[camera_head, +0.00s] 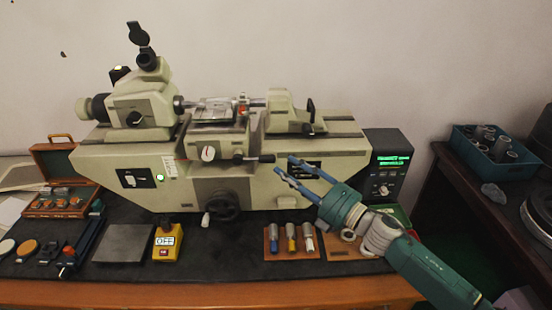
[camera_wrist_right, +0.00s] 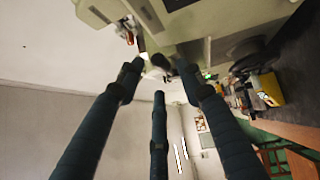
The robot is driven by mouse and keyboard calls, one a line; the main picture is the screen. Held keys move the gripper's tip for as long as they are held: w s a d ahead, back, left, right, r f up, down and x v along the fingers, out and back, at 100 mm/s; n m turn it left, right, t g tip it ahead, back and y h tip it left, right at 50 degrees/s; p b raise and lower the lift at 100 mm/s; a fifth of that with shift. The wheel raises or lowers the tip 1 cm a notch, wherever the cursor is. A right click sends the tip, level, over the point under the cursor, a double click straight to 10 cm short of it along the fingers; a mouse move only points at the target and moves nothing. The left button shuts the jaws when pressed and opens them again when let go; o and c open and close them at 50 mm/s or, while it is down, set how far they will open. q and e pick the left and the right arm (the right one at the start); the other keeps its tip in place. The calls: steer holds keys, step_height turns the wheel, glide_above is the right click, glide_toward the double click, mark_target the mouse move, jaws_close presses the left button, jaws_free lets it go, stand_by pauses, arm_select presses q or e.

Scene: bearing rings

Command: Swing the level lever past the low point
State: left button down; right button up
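A machine (camera_head: 240,185) with a pale green body stands on the bench in the head view. A short lever with a dark knob (camera_head: 267,158) sticks out to the right from its middle, below the stage; I cannot tell for certain that it is the level lever. My right gripper (camera_head: 283,166) is open, its blue fingertips just right of that knob. In the right wrist view, the fingers (camera_wrist_right: 160,78) are spread, and a dark rounded knob (camera_wrist_right: 161,62) shows beyond and between their tips. Contact cannot be told. My left gripper is not in view.
Another upright black lever (camera_head: 310,108) stands on the machine's right part. A display box (camera_head: 387,165) is at its right end. A wooden rack (camera_head: 291,242) with several cylinders, a yellow switch box (camera_head: 167,241) and a grey plate (camera_head: 123,243) lie in front.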

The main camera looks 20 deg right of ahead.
mark_target(274, 162)
steer(key=p+x, duration=0.1)
steer(key=x, duration=0.4)
steer(key=shift+w+a, duration=0.1)
jaws_close()
steer(key=shift+f, duration=0.1)
